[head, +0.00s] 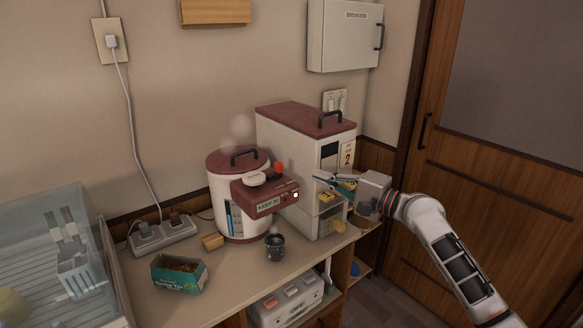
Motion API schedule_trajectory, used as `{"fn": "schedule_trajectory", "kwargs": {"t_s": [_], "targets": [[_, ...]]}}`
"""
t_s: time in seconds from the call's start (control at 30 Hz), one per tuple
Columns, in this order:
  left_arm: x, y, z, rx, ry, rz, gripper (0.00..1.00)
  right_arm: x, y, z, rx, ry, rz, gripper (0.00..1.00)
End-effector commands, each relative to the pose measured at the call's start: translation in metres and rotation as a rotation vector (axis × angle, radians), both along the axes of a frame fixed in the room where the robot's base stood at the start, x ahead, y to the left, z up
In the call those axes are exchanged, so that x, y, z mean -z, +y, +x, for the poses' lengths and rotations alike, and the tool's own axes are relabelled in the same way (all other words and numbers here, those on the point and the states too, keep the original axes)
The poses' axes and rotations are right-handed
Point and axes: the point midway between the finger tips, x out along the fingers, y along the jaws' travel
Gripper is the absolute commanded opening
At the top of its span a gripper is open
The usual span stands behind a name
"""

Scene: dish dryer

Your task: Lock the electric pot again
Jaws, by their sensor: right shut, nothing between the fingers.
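The electric pot (226,194) stands on the counter, a white cylinder with a dark red lid and black handle. Its red front spout box (265,200) has a pale push pad, a red knob (279,169) and a small lit light. A faint puff of steam hangs above the lid. A dark cup (275,247) stands below the spout. My right gripper (318,176) is shut and empty, to the right of the spout box and apart from it, in front of the rice dispenser. My left gripper is not in view.
The tall white rice dispenser (284,148) with a red top stands right of the pot. A teal box (179,273), a wooden block (212,241) and a power strip (163,234) lie left. A clear dish dryer (55,250) fills the far left. Free counter lies in front.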

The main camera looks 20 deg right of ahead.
Motion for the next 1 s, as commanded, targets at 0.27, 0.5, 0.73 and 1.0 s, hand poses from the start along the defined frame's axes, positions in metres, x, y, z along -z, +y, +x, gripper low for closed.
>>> {"fn": "schedule_trajectory", "kwargs": {"t_s": [0.27, 0.5, 0.73, 1.0], "targets": [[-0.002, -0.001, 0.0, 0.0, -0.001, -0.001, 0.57, -0.001, 0.006, 0.01, 0.001, -0.002, 0.001, 0.0], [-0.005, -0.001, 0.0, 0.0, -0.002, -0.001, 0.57, -0.002, 0.03, 0.043, -0.001, -0.002, 0.003, 0.0], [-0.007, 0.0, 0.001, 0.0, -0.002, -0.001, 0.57, 0.0, 0.048, 0.072, 0.001, -0.001, 0.001, 0.0], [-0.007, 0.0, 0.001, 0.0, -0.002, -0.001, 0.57, 0.0, 0.056, 0.083, 0.001, 0.0, -0.002, 0.0]]}}
